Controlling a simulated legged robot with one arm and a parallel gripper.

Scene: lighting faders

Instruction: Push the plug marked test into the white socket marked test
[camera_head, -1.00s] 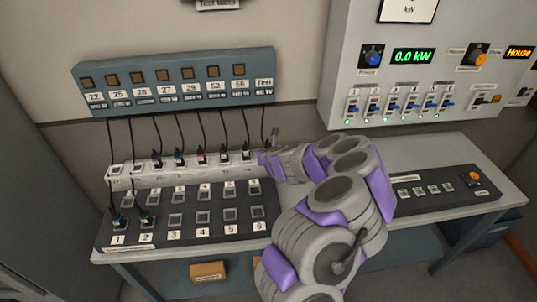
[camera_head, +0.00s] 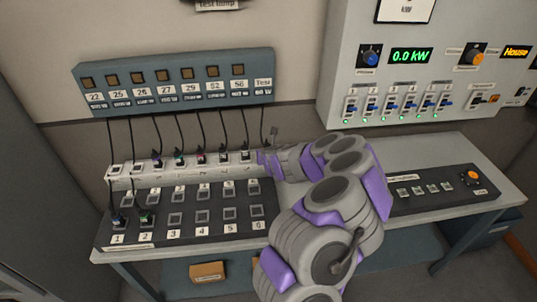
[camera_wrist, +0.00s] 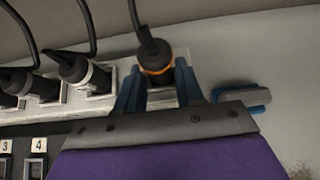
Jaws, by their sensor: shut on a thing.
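My gripper (camera_wrist: 158,90) is shut on a dark plug with an orange ring (camera_wrist: 156,60). Its fingers stand on both sides of the plug body, and a black cord rises from its top. In the head view my gripper (camera_head: 266,162) is at the right end of the white socket strip (camera_head: 128,183), under the cord from the box label marked Test (camera_head: 263,84). The plug's own mark is not readable, and my gripper hides it in the head view. I cannot make out which white socket is marked test.
A dark panel (camera_head: 188,225) with numbered sockets lies in front. A blue-grey object (camera_wrist: 242,97) is just right of my gripper. A control panel (camera_head: 437,190) lies at the right.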

